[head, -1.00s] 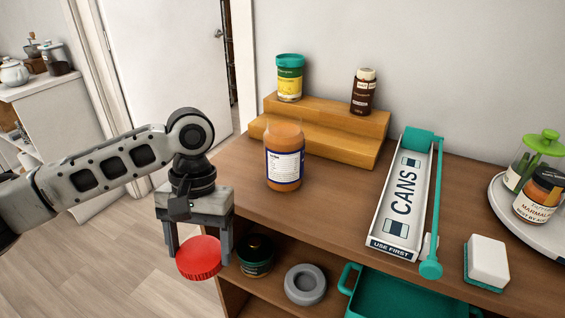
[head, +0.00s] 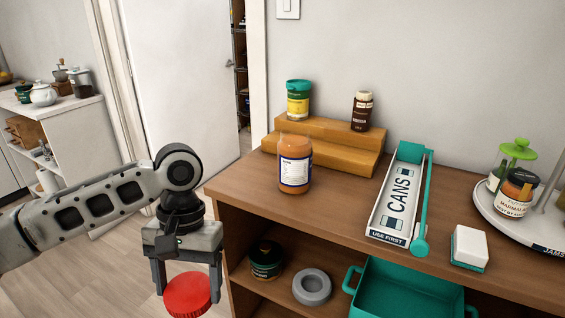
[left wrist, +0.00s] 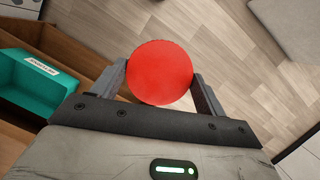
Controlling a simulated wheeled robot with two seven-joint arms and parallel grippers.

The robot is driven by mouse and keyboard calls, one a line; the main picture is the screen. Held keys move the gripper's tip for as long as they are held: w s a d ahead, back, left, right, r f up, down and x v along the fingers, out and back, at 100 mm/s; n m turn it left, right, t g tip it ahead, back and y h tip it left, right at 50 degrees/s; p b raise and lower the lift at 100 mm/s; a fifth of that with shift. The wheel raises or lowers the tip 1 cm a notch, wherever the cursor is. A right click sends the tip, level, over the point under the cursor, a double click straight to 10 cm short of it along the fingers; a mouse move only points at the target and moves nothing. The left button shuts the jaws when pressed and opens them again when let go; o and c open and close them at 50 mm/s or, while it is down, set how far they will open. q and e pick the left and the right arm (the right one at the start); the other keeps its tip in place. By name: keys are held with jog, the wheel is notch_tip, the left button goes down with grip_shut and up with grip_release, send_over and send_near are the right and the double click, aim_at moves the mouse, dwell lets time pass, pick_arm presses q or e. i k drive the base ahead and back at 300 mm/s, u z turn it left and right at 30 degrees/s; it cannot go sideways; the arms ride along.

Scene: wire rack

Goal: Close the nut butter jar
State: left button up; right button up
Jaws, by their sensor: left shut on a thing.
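The nut butter jar (head: 295,165) stands upright and open on the wooden counter, left of centre in the head view. It has orange-brown contents and a white label with a blue border. My left gripper (head: 188,288) is shut on a red round lid (head: 188,296), held below counter height, in front of and left of the shelf unit. In the left wrist view the red lid (left wrist: 160,72) sits between both fingers, its flat face towards the camera. The lid is well apart from the jar. My right gripper is not in view.
Behind the jar is a wooden step riser (head: 330,150) with two containers. A CANS rack (head: 398,200), a white-and-teal block (head: 469,247) and a turntable (head: 510,225) with jars stand to the right. The lower shelf holds a dark jar (head: 266,260), grey ring (head: 312,287) and teal bin (head: 405,290).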

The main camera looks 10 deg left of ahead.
aim_at(295, 150)
jog(key=u, duration=2)
jog(key=i, duration=1.65)
jog(key=z, duration=2.75)
